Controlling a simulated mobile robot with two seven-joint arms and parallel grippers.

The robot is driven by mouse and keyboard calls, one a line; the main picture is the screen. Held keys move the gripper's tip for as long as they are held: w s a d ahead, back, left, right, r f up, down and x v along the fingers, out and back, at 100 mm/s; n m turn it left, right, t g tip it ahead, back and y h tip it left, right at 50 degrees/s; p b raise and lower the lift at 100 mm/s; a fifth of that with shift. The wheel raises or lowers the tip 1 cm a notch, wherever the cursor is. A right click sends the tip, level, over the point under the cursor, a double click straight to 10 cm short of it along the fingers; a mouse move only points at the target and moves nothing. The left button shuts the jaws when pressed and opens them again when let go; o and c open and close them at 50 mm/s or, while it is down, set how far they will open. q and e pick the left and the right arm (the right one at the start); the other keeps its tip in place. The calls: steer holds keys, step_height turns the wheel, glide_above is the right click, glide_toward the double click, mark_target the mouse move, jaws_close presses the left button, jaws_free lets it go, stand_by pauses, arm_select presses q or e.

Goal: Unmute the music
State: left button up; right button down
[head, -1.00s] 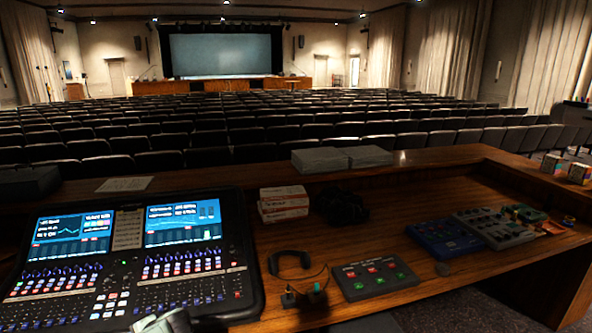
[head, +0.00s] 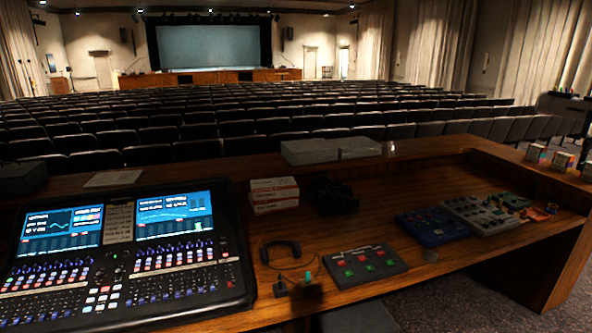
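The mixing console (head: 120,259) sits at the left of the wooden desk, with two lit blue screens (head: 60,232) and (head: 174,215) above rows of coloured buttons and faders. A grey button box (head: 364,266) with red buttons in the back row and green buttons in the front row lies to its right. The labels on both are too small to read. Neither of my grippers is in view.
A headset (head: 280,252) and small dark items with a teal knob (head: 308,278) lie between console and button box. White-and-red boxes (head: 274,195), a blue device (head: 433,227) and a grey device (head: 480,215) stand on the desk.

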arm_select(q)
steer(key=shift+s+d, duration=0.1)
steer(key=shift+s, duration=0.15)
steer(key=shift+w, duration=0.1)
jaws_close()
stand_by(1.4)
